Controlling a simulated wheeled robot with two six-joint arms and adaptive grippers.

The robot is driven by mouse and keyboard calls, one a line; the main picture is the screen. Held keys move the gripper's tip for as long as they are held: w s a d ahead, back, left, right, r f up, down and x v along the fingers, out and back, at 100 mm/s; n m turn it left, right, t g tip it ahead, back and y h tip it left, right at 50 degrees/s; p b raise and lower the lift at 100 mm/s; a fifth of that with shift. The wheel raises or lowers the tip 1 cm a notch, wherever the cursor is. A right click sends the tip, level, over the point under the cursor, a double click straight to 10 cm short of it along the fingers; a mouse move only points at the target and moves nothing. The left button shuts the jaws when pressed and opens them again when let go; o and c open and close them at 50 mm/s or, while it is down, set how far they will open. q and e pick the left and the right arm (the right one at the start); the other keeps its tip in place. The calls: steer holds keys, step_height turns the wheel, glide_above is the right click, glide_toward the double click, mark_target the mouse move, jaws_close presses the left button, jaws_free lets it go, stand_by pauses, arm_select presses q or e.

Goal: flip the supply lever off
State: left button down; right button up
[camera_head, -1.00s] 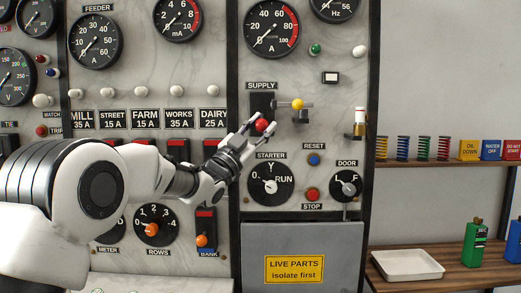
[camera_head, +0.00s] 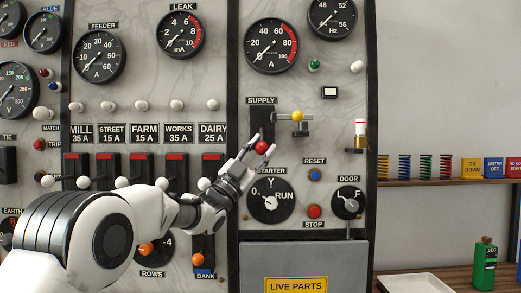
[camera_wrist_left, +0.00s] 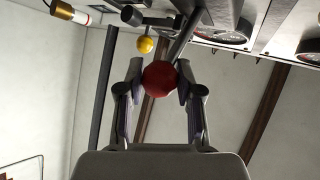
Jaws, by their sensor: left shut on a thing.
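The supply lever's red ball knob (camera_head: 262,148) shows below the black plate (camera_head: 262,121) under the SUPPLY label. My left gripper (camera_head: 263,145) is shut on the knob, with a finger on either side. In the left wrist view the red knob (camera_wrist_left: 159,79) sits between the two fingertips, with part of its dark stem behind it. The knob is at the lower end of the plate, just above the STARTER label. My right gripper is not in view.
A yellow-knobbed latch (camera_head: 298,116) sticks out right of the plate. The starter dial (camera_head: 270,202) is close below, with the blue reset (camera_head: 314,174) and red stop (camera_head: 314,211) buttons beside it. A shelf (camera_head: 440,183) is at the right.

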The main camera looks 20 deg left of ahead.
arm_select(q)
steer(key=c, duration=0.7)
jaws_free()
steer(key=shift+w+f, duration=0.2)
steer(key=shift+f, duration=0.2)
steer(key=shift+c, duration=0.2)
steer(key=shift+w, duration=0.2)
steer(key=shift+s+a, duration=0.1)
steer(key=shift+s, duration=0.2)
steer(key=v, duration=1.1)
steer(key=shift+f, duration=0.35)
steer(key=shift+a, duration=0.1)
